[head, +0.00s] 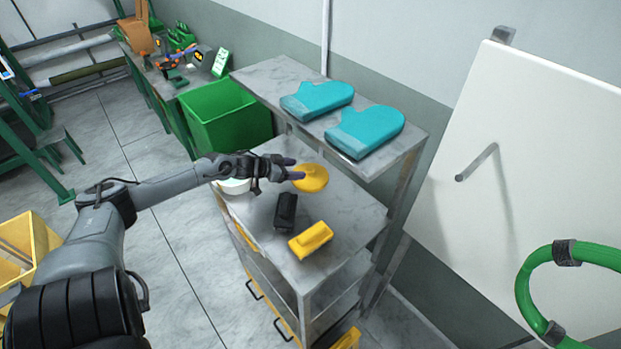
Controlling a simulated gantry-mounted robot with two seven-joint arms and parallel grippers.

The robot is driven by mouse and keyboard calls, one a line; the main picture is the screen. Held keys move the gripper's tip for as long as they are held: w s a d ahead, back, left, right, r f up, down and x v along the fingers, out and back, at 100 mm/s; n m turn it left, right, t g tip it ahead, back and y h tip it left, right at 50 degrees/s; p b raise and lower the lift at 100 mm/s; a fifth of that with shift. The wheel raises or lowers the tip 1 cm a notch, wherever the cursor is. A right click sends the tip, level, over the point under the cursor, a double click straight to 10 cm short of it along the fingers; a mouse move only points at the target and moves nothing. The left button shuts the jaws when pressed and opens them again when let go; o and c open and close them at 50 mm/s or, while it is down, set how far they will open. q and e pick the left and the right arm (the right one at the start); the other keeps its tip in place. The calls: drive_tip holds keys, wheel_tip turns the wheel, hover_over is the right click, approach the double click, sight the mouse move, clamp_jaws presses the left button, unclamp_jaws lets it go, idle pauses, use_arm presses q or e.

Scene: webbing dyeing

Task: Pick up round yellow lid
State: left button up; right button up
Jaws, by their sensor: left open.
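The round yellow lid (311,179) lies on the grey top of the cabinet (345,213), towards its back. My left gripper (294,169) reaches in from the left, with its fingertips at the lid's left edge. The gripper is open. I cannot tell whether the fingers touch the lid or hover just above it. My right gripper is not in view.
A white round container (235,186) sits partly hidden under my left wrist. A black object (286,211) and a yellow block (311,240) lie in front of the lid. Two teal mitts (365,130) rest on the raised shelf behind. A green bin (225,117) stands to the left.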

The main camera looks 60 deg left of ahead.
sight(310, 168)
use_arm(q)
drive_tip(key=shift+x, duration=1)
drive_tip(key=shift+w+b, duration=0.15)
drive_tip(key=shift+b, duration=0.15)
drive_tip(key=shift+b+x, duration=0.35)
drive_tip(key=shift+x, duration=0.9)
drive_tip(key=shift+b+x, duration=0.3)
drive_tip(key=shift+x, duration=0.9)
drive_tip(key=shift+w+r, duration=0.1)
drive_tip(key=c, duration=1)
drive_tip(key=shift+r, duration=0.1)
